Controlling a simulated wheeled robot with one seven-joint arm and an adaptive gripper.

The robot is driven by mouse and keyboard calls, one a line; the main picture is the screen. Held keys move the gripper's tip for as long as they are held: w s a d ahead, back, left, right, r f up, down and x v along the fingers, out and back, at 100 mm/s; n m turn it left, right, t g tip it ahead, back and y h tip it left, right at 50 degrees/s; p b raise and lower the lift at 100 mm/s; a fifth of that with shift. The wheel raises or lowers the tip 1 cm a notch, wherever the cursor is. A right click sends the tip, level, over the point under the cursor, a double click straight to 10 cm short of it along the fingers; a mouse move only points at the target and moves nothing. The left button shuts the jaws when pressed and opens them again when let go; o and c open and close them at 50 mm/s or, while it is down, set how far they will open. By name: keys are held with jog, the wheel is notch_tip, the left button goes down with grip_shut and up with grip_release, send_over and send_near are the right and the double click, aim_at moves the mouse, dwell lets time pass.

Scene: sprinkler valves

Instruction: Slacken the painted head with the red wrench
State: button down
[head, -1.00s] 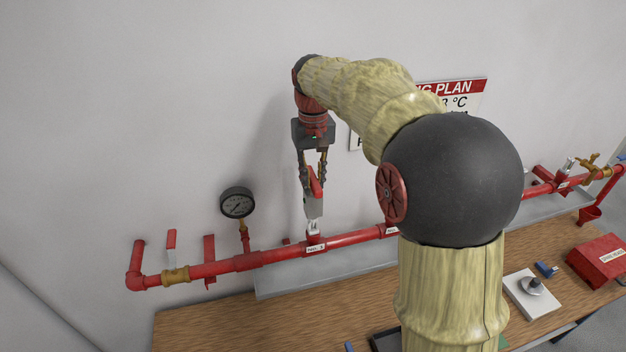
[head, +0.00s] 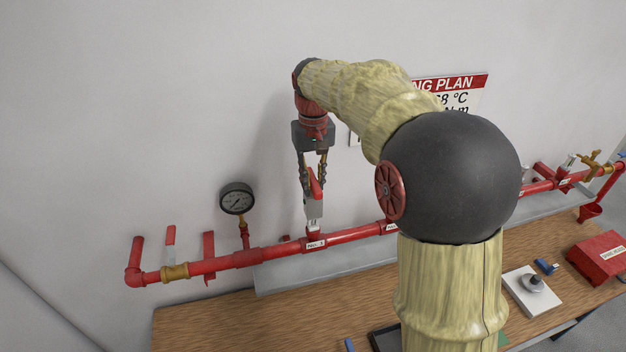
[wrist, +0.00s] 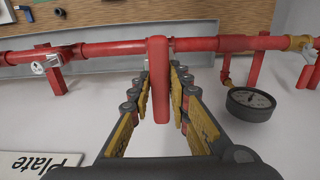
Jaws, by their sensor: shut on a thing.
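My gripper (head: 314,184) points straight down above the red pipe and is shut on the red wrench. The wrench's red handle (head: 316,180) shows between the fingers, with a grey block-like lower part (head: 313,209) below it. In the wrist view the wrench (wrist: 159,75) is a red bar between the two fingers (wrist: 159,90). The wrench's lower end is right over a small pale fitting (head: 313,229) on the pipe by a white label. That fitting is mostly hidden by the wrench. I cannot tell whether it is the painted head, or how far the wrench sits on it.
The red pipe (head: 350,236) runs along the wall above a wooden bench (head: 215,318). A pressure gauge (head: 237,199) stands left of my gripper. A brass valve (head: 175,272) is farther left. A red box (head: 600,257) and a white plate (head: 519,297) lie right. My arm hides the middle.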

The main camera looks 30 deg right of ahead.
jog(key=shift+f+b, duration=1.4)
jog(key=shift+f, duration=1.25)
jog(key=shift+r+n+p, duration=0.1)
jog(key=shift+n+p, duration=0.2)
jog(key=shift+n, duration=0.5)
jog(key=n+p, duration=0.1)
jog(key=n, duration=0.2)
jog(key=shift+n, duration=0.4)
jog(key=n+p, duration=0.1)
jog(key=n, duration=0.5)
jog(key=shift+m, duration=0.4)
jog(key=shift+r+p, duration=4.5)
jog(key=shift+r, duration=1.65)
